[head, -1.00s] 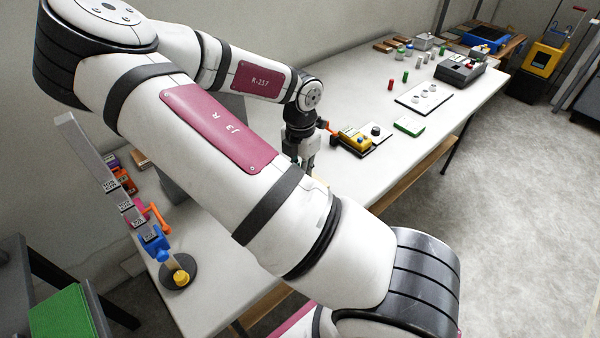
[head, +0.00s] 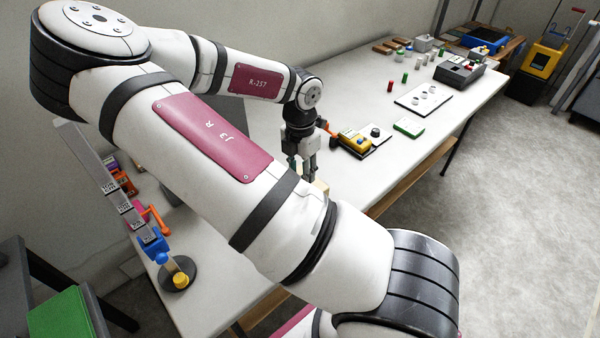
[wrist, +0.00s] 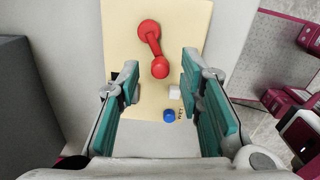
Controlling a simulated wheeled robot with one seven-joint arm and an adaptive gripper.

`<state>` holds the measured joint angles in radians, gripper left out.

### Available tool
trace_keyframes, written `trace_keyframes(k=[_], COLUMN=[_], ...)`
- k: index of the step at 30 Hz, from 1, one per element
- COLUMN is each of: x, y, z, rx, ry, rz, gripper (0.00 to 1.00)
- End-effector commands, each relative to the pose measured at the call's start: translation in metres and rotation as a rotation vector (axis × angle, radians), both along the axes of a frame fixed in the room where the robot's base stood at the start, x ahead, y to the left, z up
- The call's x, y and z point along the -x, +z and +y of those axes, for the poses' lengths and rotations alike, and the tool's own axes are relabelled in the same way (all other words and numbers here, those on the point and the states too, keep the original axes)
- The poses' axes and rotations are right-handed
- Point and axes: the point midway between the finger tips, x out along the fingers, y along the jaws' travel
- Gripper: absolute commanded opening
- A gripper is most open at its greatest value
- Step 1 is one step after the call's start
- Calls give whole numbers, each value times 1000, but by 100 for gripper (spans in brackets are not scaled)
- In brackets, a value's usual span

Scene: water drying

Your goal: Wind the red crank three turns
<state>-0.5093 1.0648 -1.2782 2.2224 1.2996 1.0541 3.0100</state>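The red crank (wrist: 152,42) shows in the wrist view, on a pale yellow panel (wrist: 120,35). Its hub is at the top and its round knob (wrist: 160,68) is lower, slightly to the right. My gripper (wrist: 159,72) is open, its two teal fingers apart on either side of the knob in the picture. Nothing shows as gripped; I cannot tell how far the knob is below the fingers. In the head view my gripper (head: 303,168) points down over the table, and my arm hides the crank there.
A blue button (wrist: 169,115) and a small white block (wrist: 174,92) are on the panel. A grey box face (wrist: 35,100) stands at left in the wrist view. In the head view a yellow device (head: 355,142) is right of my gripper on the white table (head: 350,190).

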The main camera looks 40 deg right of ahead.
Motion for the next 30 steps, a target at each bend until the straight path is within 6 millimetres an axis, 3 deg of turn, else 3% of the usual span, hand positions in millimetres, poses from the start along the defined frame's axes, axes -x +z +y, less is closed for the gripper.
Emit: trace_keyframes(k=[15,30], x=[-1,1], y=[62,67], z=[0,0], rx=[2,-4], ry=[2,14], rz=[-1,3], gripper=[34,34])
